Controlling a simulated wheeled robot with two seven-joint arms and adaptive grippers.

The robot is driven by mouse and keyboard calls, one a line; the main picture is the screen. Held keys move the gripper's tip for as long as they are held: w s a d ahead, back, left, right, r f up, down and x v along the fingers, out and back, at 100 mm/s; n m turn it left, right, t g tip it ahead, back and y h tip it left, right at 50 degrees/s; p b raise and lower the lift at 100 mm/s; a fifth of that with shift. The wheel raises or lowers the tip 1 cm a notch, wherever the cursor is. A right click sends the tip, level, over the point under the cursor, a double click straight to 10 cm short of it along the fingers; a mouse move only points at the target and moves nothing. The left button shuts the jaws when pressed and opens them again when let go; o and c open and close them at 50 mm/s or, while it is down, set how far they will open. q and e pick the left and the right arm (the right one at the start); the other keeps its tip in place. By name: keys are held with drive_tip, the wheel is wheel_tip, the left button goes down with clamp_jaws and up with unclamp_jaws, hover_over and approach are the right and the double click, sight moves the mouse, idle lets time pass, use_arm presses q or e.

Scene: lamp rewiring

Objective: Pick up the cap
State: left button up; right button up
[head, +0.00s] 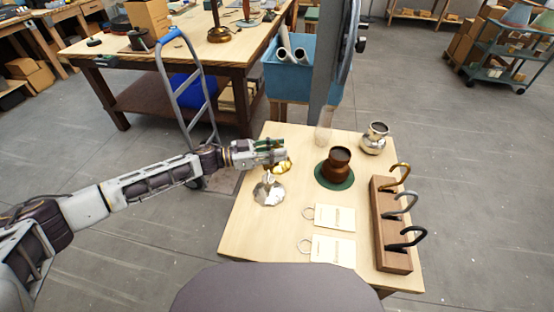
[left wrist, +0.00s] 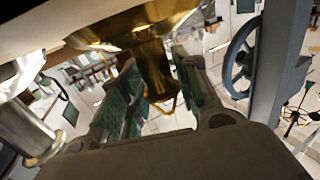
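The cap seems to be the gold, flared piece (head: 284,168) just below my left gripper's fingertips in the head view. In the left wrist view the gold cap (left wrist: 154,72) has a narrow neck and a wide flare that fills the top edge. My left gripper (head: 281,152) comes in from the left, and its green-padded fingers (left wrist: 158,90) lie on both sides of the neck, seemingly closed on it. I cannot tell whether the cap touches the silver piece (head: 269,191) below it. My right gripper does not show.
A blue bin (head: 288,81) and a hand truck (head: 186,90) are behind.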

use_arm(q)
drive_tip(key=c, duration=0.4)
drive_tip(key=shift+c, duration=0.2)
drive_tip(key=shift+r, duration=0.7)
wheel_tip(320, 180, up, 5)
drive_tip(key=shift+f+p, duration=0.1)
drive_tip(key=shift+p, duration=0.2)
wheel_tip(320, 180, up, 3)
drive_tip(key=shift+f, duration=0.1)
drive_tip(key=shift+r, duration=0.5)
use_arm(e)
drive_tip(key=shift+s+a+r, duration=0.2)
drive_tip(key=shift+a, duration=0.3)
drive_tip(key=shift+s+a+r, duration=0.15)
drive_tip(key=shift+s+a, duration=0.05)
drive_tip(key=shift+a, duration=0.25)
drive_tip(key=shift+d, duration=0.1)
